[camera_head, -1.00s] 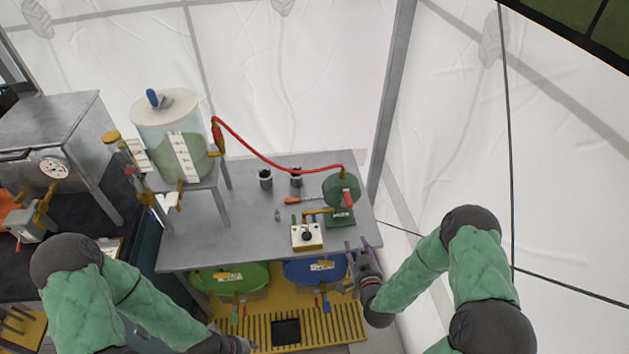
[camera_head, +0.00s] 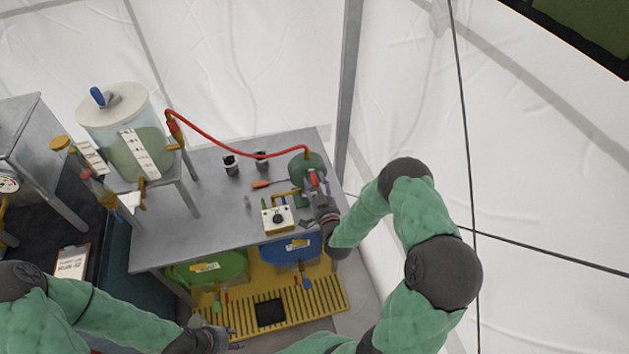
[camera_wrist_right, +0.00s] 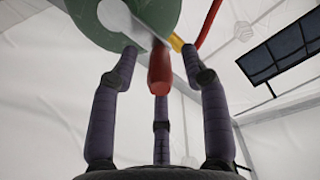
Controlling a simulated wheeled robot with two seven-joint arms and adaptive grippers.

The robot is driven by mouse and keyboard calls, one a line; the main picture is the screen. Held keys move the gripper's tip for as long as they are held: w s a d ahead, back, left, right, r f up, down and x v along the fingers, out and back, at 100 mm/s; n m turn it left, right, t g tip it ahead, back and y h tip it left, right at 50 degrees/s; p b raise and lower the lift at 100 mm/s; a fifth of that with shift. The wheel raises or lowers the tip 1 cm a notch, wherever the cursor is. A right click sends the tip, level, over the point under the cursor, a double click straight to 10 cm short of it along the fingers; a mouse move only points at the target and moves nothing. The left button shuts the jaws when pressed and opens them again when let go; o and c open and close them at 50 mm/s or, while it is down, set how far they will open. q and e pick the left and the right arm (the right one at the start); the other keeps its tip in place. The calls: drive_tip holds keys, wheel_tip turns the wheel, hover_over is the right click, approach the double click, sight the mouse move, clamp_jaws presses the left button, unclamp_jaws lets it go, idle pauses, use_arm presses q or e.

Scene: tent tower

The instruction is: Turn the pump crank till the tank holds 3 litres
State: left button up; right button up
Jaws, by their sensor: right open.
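The green pump (camera_head: 304,167) stands at the right end of the grey table, with its red crank handle (camera_head: 313,179) facing my right arm. My right gripper (camera_head: 316,193) is open and close to the handle. In the right wrist view the red handle (camera_wrist_right: 159,70) hangs down from a light crank arm and lies between the open fingers (camera_wrist_right: 160,88). I cannot tell whether they touch it. The clear tank (camera_head: 128,138) with greenish liquid and a white scale strip stands at the left; the marks are too small to read. My left gripper (camera_head: 222,345) is low, at the picture's bottom; its jaws are unclear.
A red hose (camera_head: 235,153) runs from the tank to the pump. A white box with a black knob (camera_head: 277,217), dark cups (camera_head: 231,165) and a screwdriver (camera_head: 262,184) are on the table (camera_head: 205,220). Green (camera_head: 205,268) and blue (camera_head: 291,250) drums stand below.

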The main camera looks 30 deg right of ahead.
drive_tip(key=shift+w+d, duration=0.2)
drive_tip(key=shift+w, duration=0.5)
clamp_jaws()
drive_tip(key=shift+d, duration=0.1)
drive_tip(key=shift+s+d+f+m+b, duration=0.15)
drive_tip(key=shift+d+m+b, duration=0.4)
drive_tip(key=shift+m+b, duration=0.5)
drive_tip(key=shift+s+d+f+m+b, duration=0.15)
drive_tip(key=shift+d+m+b, duration=0.35)
drive_tip(key=shift+m+b, duration=0.55)
drive_tip(key=shift+s+d+f+m+b, duration=0.15)
drive_tip(key=shift+d+m+b, duration=0.5)
drive_tip(key=shift+m, duration=0.65)
drive_tip(key=shift+a, duration=0.1)
drive_tip(key=shift+w, duration=0.1)
